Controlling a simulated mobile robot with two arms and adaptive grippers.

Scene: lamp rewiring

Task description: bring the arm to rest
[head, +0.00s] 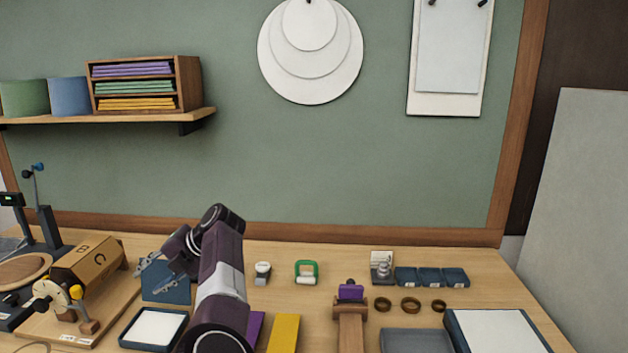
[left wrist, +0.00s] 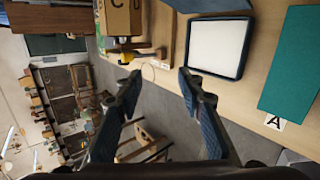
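My left arm rises from the bottom of the head view and bends at the elbow, with its forearm pointing left and down. My left gripper (head: 150,277) is above the left part of the workbench, in front of a dark blue upright panel (head: 172,291). In the left wrist view its two fingers (left wrist: 159,77) are wide apart with nothing between them. Past them I see the bench edge and the floor. My right gripper is in neither view.
A wooden box (head: 88,262) and a white-lined tray (head: 153,329) are near the left gripper. A yellow block (head: 284,332), a wooden stand with a purple piece (head: 350,292), brass rings (head: 410,305) and blue boxes (head: 430,277) lie right. The air above the bench's right half is clear.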

